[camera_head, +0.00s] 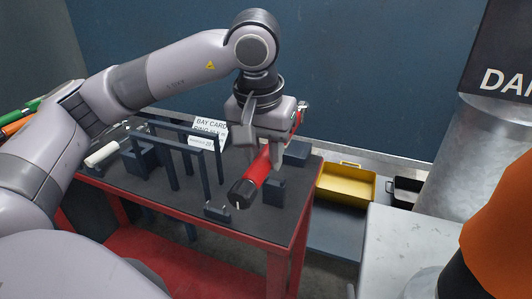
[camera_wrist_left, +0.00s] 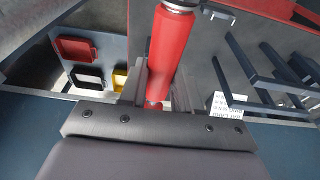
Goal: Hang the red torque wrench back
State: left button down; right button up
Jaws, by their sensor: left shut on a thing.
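The red torque wrench (camera_head: 259,170) is held above the right part of the bench, its black grip end toward the front and its metal head up behind the gripper. My left gripper (camera_head: 267,157) is shut on its red shaft. The wrench (camera_wrist_left: 169,48) also shows in the left wrist view, running up between the fingers. A dark blue rack (camera_head: 172,165) of posts and bars stands on the bench, left of the gripper. A white-handled tool (camera_head: 103,153) lies at the rack's left. My right gripper is not in view.
A white bay card (camera_head: 211,131) stands behind the rack. Dark blocks (camera_head: 296,152) sit near the bench's right end. Yellow (camera_head: 345,185) and black (camera_head: 405,190) bins lie beyond. A pale worktop (camera_head: 408,240) and a large orange object (camera_head: 497,235) are at right.

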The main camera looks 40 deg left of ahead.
pick_arm(q)
notch_tip(320, 180, down, 6)
jog(key=b, duration=0.4)
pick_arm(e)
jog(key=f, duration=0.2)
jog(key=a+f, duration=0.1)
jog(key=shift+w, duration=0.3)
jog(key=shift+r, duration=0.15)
pick_arm(q)
jog(key=shift+f+b, duration=0.4)
jog(key=shift+b, duration=0.3)
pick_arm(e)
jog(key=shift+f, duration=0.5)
pick_arm(q)
jog(key=shift+f, duration=0.1)
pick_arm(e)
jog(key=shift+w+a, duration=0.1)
pick_arm(q)
jog(key=shift+f+b, duration=0.3)
jog(key=shift+b, duration=0.25)
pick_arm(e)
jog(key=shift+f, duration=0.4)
pick_arm(q)
jog(key=c, duration=0.7)
grip_release()
jog(key=shift+o, duration=1.3)
jog(key=shift+f, duration=0.1)
